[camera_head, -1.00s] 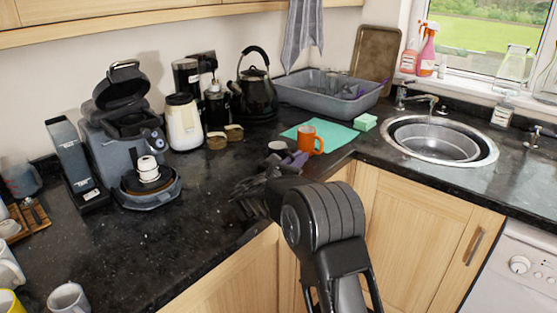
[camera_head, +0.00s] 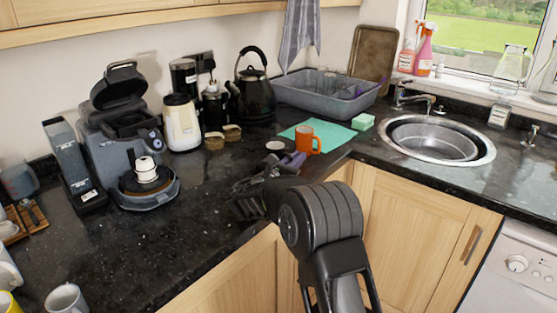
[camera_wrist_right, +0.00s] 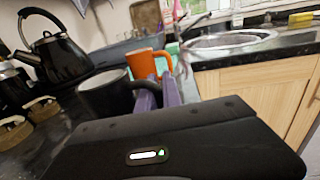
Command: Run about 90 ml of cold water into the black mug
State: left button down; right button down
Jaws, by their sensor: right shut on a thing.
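The black mug (camera_wrist_right: 103,96) is upright in the wrist view, with its handle towards my right gripper (camera_wrist_right: 160,92). The purple fingers are shut on the handle. In the head view my right gripper (camera_head: 289,161) partly hides the mug, and its pale inside (camera_head: 275,145) shows at the top. I cannot tell whether its base touches the counter. No running water shows. My left gripper is out of view.
An orange mug (camera_head: 304,137) stands close behind the black mug, on a green cloth (camera_head: 338,135). A grey dish tub (camera_head: 313,103) and black kettle (camera_head: 257,101) stand behind. Bare counter (camera_head: 210,225) lies left of my arm.

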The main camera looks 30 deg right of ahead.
jog(key=shift+r, duration=0.15)
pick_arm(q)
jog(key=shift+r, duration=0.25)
pick_arm(e)
notch_tip(320, 180, up, 10)
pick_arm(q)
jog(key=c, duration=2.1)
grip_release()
